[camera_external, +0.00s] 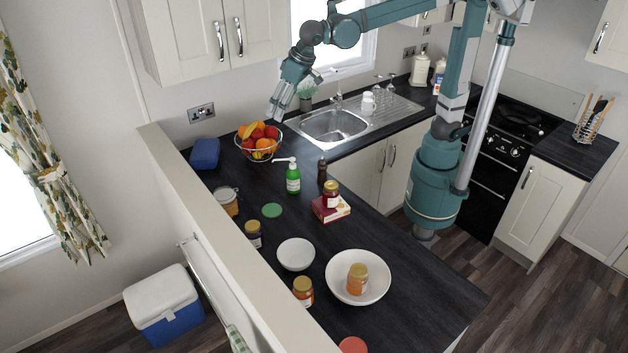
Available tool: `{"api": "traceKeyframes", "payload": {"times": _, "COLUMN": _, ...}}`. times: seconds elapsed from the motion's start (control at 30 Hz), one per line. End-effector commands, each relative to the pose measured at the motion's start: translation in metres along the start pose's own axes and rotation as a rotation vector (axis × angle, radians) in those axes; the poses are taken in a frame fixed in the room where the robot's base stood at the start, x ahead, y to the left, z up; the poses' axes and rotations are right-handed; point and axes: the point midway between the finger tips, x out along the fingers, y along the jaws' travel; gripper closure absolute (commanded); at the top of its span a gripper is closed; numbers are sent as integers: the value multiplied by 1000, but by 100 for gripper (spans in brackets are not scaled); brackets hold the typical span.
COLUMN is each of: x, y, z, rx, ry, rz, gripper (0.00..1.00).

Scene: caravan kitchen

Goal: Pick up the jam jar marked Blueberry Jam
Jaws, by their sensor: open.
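Several small jars with gold lids stand on the dark worktop (400,294); their labels are too small to read. A dark-filled jar (254,236) stands by the low wall at the left edge. A reddish jar (331,196) stands on a red box (330,210). I cannot tell for sure which is marked Blueberry Jam. My gripper (276,112) is open and empty, raised above the back of the worktop, far from the jars.
A fruit basket (259,142) stands below my gripper. A green soap bottle (293,179), a dark pepper mill (322,170), a small white bowl (296,254), a larger glass jar (226,201) and a green disc (272,210) surround the jars. The low wall (215,222) borders the left.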

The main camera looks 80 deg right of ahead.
Motion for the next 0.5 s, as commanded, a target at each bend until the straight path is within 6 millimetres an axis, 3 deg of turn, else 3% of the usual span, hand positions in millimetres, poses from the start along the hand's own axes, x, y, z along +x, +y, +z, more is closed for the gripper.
{"api": "traceKeyframes", "payload": {"times": 0.5, "x": 42, "y": -131, "z": -8, "rx": 56, "ry": -13, "rz": 46, "gripper": 40}}
